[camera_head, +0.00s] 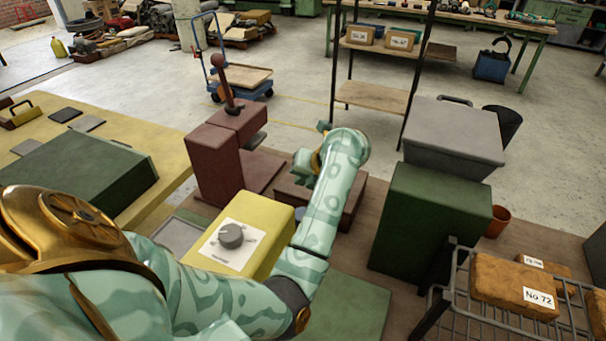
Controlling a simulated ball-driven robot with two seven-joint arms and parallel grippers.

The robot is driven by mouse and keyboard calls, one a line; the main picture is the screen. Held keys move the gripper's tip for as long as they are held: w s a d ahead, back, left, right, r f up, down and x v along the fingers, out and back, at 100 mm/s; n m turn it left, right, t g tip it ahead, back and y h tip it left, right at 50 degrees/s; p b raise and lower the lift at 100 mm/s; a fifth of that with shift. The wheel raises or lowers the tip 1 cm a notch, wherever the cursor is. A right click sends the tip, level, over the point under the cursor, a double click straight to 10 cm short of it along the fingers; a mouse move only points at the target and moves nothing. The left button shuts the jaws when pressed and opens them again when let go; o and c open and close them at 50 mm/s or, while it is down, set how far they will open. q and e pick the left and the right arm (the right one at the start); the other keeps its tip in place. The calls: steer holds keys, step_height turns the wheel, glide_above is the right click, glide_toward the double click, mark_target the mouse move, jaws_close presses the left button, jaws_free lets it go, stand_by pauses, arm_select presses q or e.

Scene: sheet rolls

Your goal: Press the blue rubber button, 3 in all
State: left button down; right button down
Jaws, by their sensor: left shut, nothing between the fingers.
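My left arm comes in from the lower left, and its forearm reaches up over the bench. My left gripper (301,164) is shut and empty, above a low dark red box (287,191). A small blue patch (300,213), which looks like the blue rubber button, shows between the yellow box and my forearm. Most of it is hidden, and I cannot tell whether anything touches it. The gripper appears apart from it, farther back. My right gripper is not in view.
A yellow box (258,215) with a grey dial (231,236) stands left of my forearm. A dark red machine with a lever (226,85) is behind it. A green box (429,225) and a wire rack (451,303) holding brown blocks (500,281) stand to the right.

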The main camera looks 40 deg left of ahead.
arm_select(q)
steer(key=shift+d, duration=0.15)
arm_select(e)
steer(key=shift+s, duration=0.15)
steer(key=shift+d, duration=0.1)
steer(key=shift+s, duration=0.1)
